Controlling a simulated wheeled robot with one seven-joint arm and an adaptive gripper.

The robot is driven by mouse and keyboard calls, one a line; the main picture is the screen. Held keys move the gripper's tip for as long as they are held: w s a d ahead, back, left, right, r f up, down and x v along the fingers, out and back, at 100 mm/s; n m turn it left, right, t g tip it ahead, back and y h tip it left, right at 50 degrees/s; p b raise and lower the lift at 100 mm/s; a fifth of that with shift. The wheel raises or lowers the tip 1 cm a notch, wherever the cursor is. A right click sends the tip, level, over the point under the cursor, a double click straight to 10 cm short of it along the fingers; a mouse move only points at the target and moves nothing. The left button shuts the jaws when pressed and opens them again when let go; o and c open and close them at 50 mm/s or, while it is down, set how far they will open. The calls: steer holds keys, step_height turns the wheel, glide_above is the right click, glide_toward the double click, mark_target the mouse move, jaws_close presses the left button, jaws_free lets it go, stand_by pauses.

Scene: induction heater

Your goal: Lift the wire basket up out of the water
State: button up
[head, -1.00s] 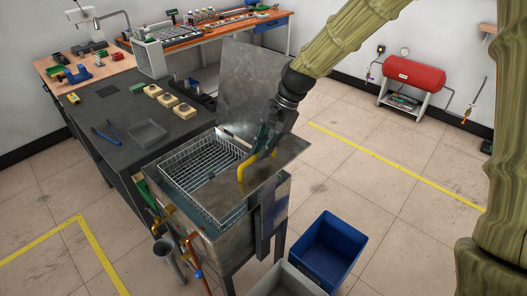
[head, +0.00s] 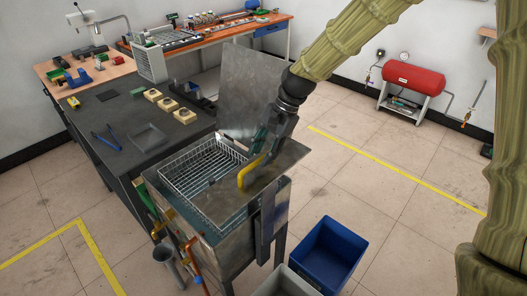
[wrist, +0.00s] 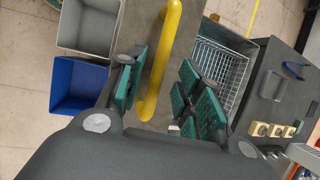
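The wire basket (head: 204,172) sits inside the metal tank (head: 213,243), level, with its upper rim near the tank's top. It also shows in the wrist view (wrist: 220,72). A yellow bar handle (head: 246,176) stands over the flat grey plate (head: 284,160) on the right part of the tank. My gripper (head: 261,150) is low over this plate at the handle. In the wrist view, the green-padded fingers are apart on either side of the yellow handle (wrist: 158,65), with gaps visible. I cannot clearly tell the water level or how handle and basket join.
A grey panel (head: 249,88) stands upright behind the tank. A blue bin (head: 326,251) and a grey bin (head: 290,283) stand on the floor to the right. A dark bench (head: 120,150) with pliers and small blocks adjoins at left.

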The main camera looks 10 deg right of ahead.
steer(key=v, duration=1.2)
steer(key=shift+s, duration=0.1)
